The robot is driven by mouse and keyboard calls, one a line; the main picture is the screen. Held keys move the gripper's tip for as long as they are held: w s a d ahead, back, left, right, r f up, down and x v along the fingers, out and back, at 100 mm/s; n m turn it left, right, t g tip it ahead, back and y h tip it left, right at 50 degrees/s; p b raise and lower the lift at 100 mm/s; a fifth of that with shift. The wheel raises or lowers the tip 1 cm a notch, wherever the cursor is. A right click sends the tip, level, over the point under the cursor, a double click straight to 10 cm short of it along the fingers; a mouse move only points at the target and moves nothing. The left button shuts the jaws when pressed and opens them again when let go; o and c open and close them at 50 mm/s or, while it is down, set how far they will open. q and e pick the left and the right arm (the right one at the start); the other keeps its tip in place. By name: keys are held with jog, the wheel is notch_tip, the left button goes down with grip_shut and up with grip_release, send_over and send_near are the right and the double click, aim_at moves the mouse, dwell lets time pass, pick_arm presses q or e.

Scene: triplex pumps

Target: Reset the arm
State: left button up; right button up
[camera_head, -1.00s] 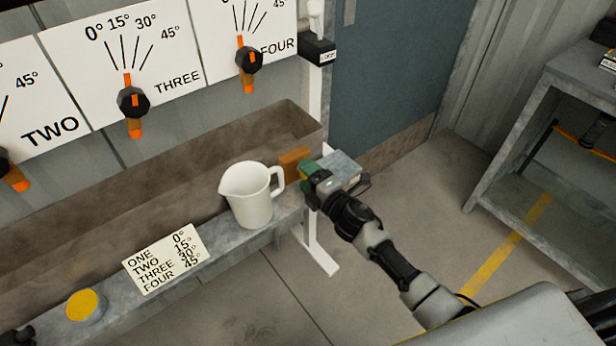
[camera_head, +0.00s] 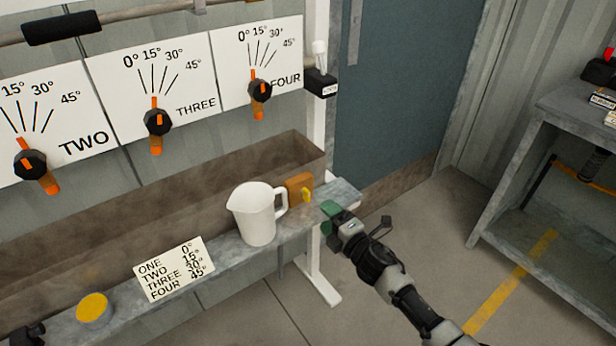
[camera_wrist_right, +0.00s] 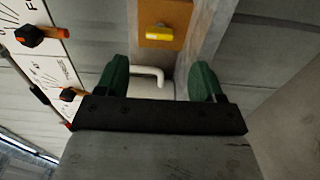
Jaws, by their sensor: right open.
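My right gripper (camera_head: 333,212) is at the right end of the grey ledge, right of the white pitcher. Its green fingers are spread with nothing between them. The wrist view shows both fingers (camera_wrist_right: 160,82), with the pitcher handle (camera_wrist_right: 150,76) behind the gap, apart from them. The white pitcher (camera_head: 254,215) stands upright on the ledge, handle to the right. A brown block with a yellow piece (camera_head: 299,188) is just behind the handle; it also shows in the wrist view (camera_wrist_right: 165,18).
The grey ledge (camera_head: 225,255) carries a card (camera_head: 174,269) listing angles and a yellow-topped disc (camera_head: 94,308). Dial panels with black-and-orange knobs (camera_head: 157,121) hang above the brown trough (camera_head: 110,220). A metal shelf (camera_head: 580,110) stands right; floor between is clear.

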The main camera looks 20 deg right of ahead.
jog(key=s+d+f+m+g+h+p, duration=0.2)
jog(key=s+f+m+g+h+p, duration=0.3)
jog(key=s+f, duration=0.65)
jog(key=s+d+f+m+g+p, duration=0.1)
jog(key=s+d+f+m+g, duration=0.2)
jog(key=s+f+m, duration=0.8)
jog(key=s+f+m+g+p, duration=0.1)
jog(key=s+f, duration=0.3)
jog(key=s, duration=0.5)
jog(key=s+a+f+m+g+p, duration=0.1)
jog(key=s+f+g, duration=0.3)
jog(key=s, duration=0.6)
jog(key=s+f+m+g+h+p, duration=0.1)
jog(key=s+f+g, duration=0.2)
jog(key=s, duration=0.7)
jog(key=shift+a+f+m, duration=0.25)
jog(key=shift+f+m, duration=0.15)
jog(key=shift+f, duration=0.2)
